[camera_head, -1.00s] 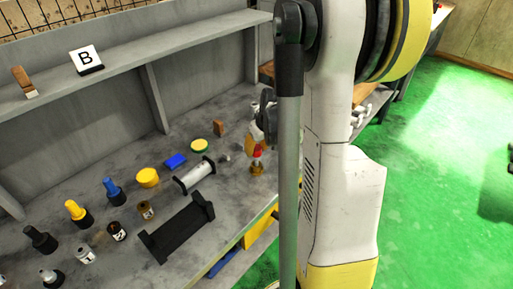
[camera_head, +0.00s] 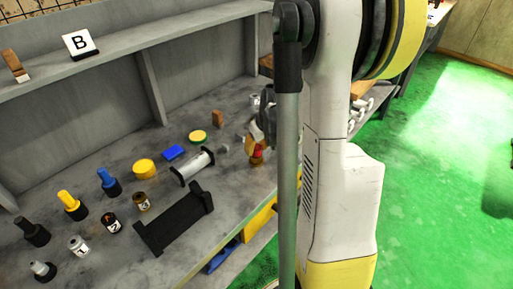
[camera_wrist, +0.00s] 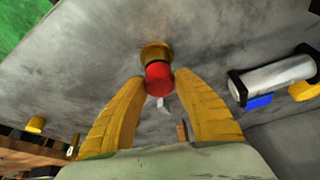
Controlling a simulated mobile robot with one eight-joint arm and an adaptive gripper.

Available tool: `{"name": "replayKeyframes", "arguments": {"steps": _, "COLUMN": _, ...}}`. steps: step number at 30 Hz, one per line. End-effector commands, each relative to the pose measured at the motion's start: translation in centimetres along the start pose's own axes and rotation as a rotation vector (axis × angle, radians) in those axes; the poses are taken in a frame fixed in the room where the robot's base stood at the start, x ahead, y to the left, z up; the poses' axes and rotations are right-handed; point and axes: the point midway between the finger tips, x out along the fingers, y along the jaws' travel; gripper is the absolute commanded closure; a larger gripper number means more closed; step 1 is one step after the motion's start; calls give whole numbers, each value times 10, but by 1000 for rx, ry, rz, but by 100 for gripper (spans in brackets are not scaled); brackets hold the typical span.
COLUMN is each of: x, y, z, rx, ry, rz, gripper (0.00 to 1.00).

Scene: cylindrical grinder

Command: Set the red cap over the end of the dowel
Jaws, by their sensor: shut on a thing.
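The red cap (camera_wrist: 158,80) is between the yellow fingertips of my gripper (camera_wrist: 159,84), which is shut on it. In the wrist view a round brass-coloured piece (camera_wrist: 155,52) sits directly beyond the cap, in line with it. No bare dowel shows between them; I cannot tell whether the cap and that piece touch. In the head view the red cap (camera_head: 257,151) shows just above the brass-coloured piece (camera_head: 256,161) near the bench's front edge, partly hidden by my arm.
A silver roller on black end supports (camera_head: 193,166) and a black cradle (camera_head: 175,220) stand left on the grey bench (camera_head: 225,210). A small brown block (camera_head: 217,118) stands behind.

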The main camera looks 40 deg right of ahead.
Motion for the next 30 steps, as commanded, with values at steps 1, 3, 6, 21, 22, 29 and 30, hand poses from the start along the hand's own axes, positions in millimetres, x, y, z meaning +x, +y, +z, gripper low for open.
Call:
{"name": "replayKeyframes", "arguments": {"steps": 1, "x": 0, "y": 0, "z": 0, "rx": 0, "ry": 0, "rz": 0, "gripper": 86}}
{"name": "replayKeyframes", "arguments": {"steps": 3, "x": 0, "y": 0, "z": 0, "rx": 0, "ry": 0, "rz": 0, "gripper": 86}}
{"name": "replayKeyframes", "arguments": {"steps": 6, "x": 0, "y": 0, "z": 0, "rx": 0, "ry": 0, "rz": 0, "gripper": 86}}
{"name": "replayKeyframes", "arguments": {"steps": 21, "x": 0, "y": 0, "z": 0, "rx": 0, "ry": 0, "rz": 0, "gripper": 42}}
{"name": "replayKeyframes", "arguments": {"steps": 22, "x": 0, "y": 0, "z": 0, "rx": 0, "ry": 0, "rz": 0, "gripper": 42}}
{"name": "replayKeyframes", "arguments": {"steps": 29, "x": -21, "y": 0, "z": 0, "rx": 0, "ry": 0, "rz": 0, "gripper": 42}}
{"name": "replayKeyframes", "arguments": {"steps": 30, "x": -29, "y": 0, "z": 1, "rx": 0, "ry": 0, "rz": 0, "gripper": 42}}
